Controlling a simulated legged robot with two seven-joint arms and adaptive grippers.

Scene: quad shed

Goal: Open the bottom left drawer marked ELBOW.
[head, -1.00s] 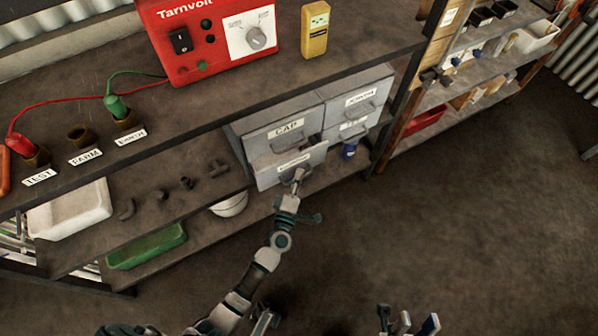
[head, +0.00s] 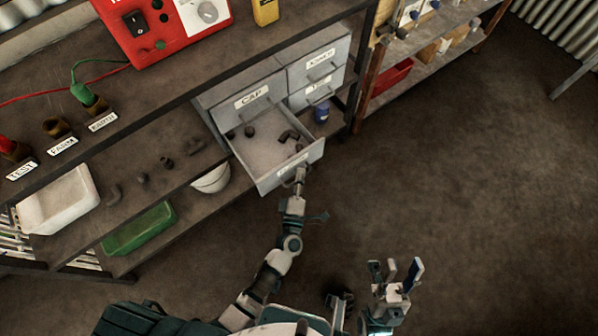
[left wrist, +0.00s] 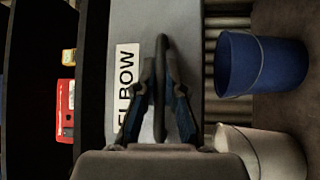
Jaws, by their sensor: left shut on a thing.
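The bottom left drawer (head: 262,165) of the grey cabinet is pulled well out. Several dark pipe fittings (head: 290,136) lie inside it. Its front carries the label ELBOW (left wrist: 126,86), readable in the left wrist view. My left gripper (head: 299,176) is shut on the drawer's handle (left wrist: 161,85) at the front; the fingers show on both sides of the handle in the left wrist view. My right gripper (head: 396,274) is held over the floor at the lower right, empty, with its fingers spread apart.
The CAP drawer (head: 252,96) above and the two right drawers (head: 319,65) are closed. A blue container (head: 321,112) stands right of the open drawer. A white bowl (head: 211,178) and green tray (head: 138,228) sit on the lower shelf. Floor to the right is clear.

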